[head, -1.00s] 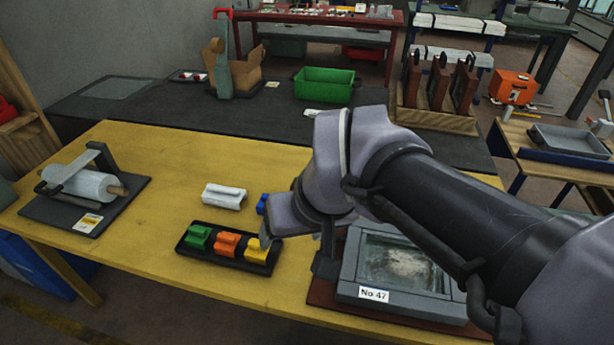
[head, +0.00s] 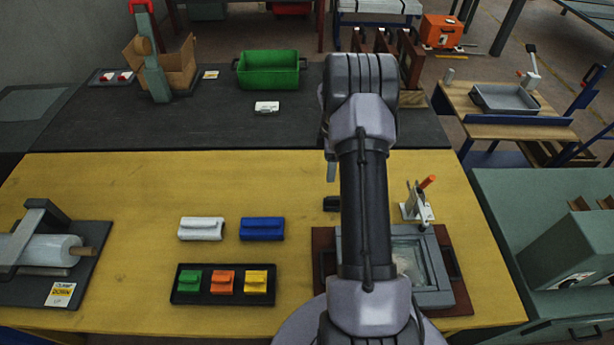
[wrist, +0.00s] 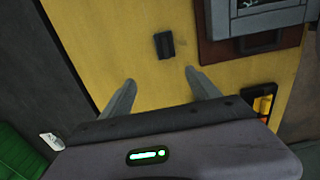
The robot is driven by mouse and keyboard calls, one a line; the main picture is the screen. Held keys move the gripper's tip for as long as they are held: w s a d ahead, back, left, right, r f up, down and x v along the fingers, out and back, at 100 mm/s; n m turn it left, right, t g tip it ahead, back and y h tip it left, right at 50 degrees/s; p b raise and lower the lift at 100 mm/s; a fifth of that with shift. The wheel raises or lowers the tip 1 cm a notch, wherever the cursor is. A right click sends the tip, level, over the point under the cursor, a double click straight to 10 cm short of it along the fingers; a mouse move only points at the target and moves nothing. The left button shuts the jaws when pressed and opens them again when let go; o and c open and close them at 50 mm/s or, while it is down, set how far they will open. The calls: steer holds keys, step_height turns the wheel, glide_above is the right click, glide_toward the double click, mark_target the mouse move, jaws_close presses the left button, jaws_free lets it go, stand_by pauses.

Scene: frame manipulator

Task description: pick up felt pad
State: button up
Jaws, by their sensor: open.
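A small dark block, which looks like the felt pad (head: 331,203), lies on the yellow table left of the framed glass unit. My arm partly hides it in the head view. In the wrist view the pad (wrist: 164,45) shows whole, lying flat on the bare yellow top. My gripper (wrist: 160,77) is open and empty. Its fingertips are above the table and the pad lies beyond them, roughly in line with the gap. In the head view one finger of my gripper (head: 331,171) shows behind the pad.
The framed glass unit (head: 436,297) on a brown board and an orange-handled clamp (head: 418,203) stand close to the right. White (head: 201,228) and blue (head: 262,228) blocks and a black tray (head: 222,298) lie left. A green bin (head: 268,72) stands on the dark bench behind.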

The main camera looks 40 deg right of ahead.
steer(key=f, duration=0.3)
steer(key=s+f+b, duration=0.1)
steer(key=f, duration=0.3)
steer(key=s+f+b, duration=0.1)
steer(key=f, duration=0.2)
steer(key=shift+s+f, duration=0.2)
steer(key=shift+s, duration=0.05)
steer(key=shift+s+f, duration=0.4)
steer(key=shift+f, duration=0.1)
steer(key=f, duration=0.1)
steer(key=f+b, duration=0.1)
steer(key=f, duration=0.3)
steer(key=shift+d, duration=0.25)
steer(key=shift+r, duration=0.15)
steer(key=shift+c, duration=0.9)
steer(key=c, duration=1.3)
step_height(320, 180, up, 10)
steer(key=shift+p, duration=0.75)
